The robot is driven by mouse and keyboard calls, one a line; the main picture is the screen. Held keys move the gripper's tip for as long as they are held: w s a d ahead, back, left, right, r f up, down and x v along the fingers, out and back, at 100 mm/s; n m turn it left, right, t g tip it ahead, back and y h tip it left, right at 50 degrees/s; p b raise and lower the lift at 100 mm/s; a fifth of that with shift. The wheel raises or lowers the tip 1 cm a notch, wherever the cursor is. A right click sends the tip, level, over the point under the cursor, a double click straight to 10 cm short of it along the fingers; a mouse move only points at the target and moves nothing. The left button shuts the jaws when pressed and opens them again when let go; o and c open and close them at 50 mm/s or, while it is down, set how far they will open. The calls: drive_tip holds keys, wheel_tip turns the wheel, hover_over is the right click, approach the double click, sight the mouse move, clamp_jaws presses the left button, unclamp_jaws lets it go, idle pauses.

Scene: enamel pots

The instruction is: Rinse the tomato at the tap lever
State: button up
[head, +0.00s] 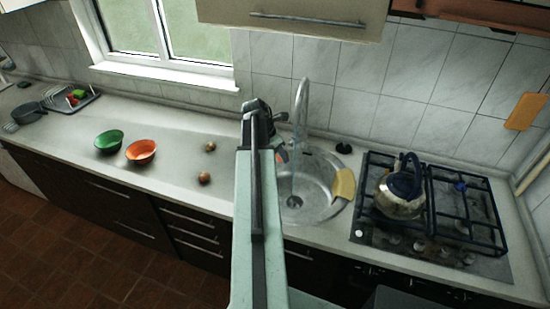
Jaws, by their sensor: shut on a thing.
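My arm reaches up the middle of the view, and my gripper (272,143) is at the left side of the sink, near the tap (302,100). It is shut on a small orange-red thing, seemingly the tomato (281,156), mostly hidden behind my arm. A thin stream of water (293,178) seems to fall from the spout into the round steel sink (318,200), just right of the tomato. I cannot tell whether the water touches it. The tap's lever is not clear to see.
A kettle (400,195) stands on the gas hob (465,215) at right. A yellow sponge or cloth (345,184) lies on the sink's right rim. Left on the counter are an orange bowl (141,152), a green bowl (109,141) and two small brownish round things (204,178).

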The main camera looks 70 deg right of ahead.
drive_tip(key=s+d+f+b, duration=0.1)
drive_tip(key=s+d, duration=0.1)
drive_tip(key=d, duration=0.4)
drive_tip(key=shift+s+d+f, duration=0.25)
drive_tip(key=shift+s+d, duration=0.05)
drive_tip(key=shift+d, duration=0.05)
drive_tip(key=shift+s, duration=0.15)
idle(0.3)
drive_tip(key=shift+s+a, duration=0.2)
drive_tip(key=shift+s, duration=0.2)
drive_tip(key=shift+w+d, duration=0.2)
drive_tip(key=shift+w, duration=0.4)
drive_tip(key=shift+s, duration=0.1)
